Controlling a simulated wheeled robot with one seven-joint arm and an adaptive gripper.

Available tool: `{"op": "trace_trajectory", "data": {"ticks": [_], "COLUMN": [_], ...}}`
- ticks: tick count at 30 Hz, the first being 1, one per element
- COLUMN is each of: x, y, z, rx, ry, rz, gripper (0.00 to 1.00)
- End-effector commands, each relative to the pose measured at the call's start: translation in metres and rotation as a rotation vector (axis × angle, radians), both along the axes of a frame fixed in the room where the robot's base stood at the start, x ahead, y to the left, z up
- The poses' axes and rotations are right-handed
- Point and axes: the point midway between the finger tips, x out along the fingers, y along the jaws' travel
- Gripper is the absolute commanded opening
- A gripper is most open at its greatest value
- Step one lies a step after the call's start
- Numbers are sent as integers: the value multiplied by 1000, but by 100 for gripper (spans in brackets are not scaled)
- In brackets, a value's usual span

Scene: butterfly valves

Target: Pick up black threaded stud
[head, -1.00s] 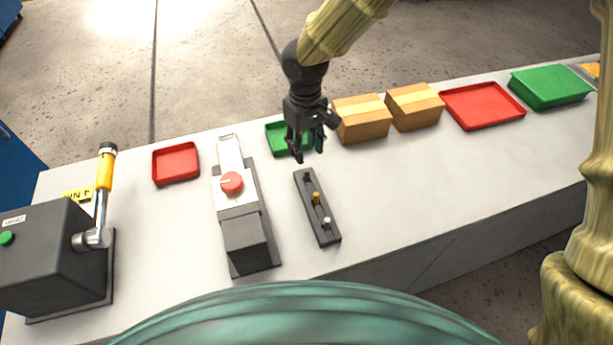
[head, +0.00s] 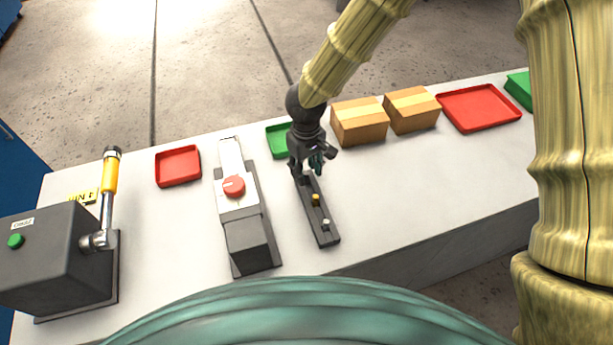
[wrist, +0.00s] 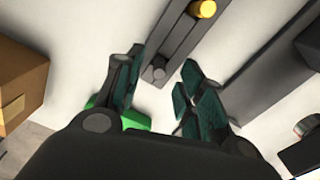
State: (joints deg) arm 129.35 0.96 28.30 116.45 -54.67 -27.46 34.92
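A dark grey rack (head: 323,233) stands on the white bench and also shows in the wrist view (wrist: 177,45). In the wrist view a small dark round stud top (wrist: 158,72) sits at the rack's near end. It looks like the black stud; its thread cannot be made out. My gripper (head: 309,170) is over the rack's far end in the head view and hides the stud there. In the wrist view my gripper (wrist: 158,88) is open, with a finger on each side of the rack's end and the stud in the gap between them. Contact with the stud is not visible.
A brass stud (head: 316,199) and a silver stud (head: 326,224) stand along the same rack. A device with a red knob (head: 233,187) is left of it. A green tray (head: 277,139) and cardboard boxes (head: 359,122) lie behind. The bench right of the rack is clear.

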Motion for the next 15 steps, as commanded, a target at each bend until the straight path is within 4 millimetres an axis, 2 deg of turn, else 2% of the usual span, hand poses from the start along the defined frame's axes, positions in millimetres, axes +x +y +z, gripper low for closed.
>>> {"op": "trace_trajectory", "data": {"ticks": [9,15], "x": [0,0], "y": [-1,-1], "z": [-26,-30], "rx": [0,1], "ry": [0,0], "rz": [1,0], "gripper": [39,39]}}
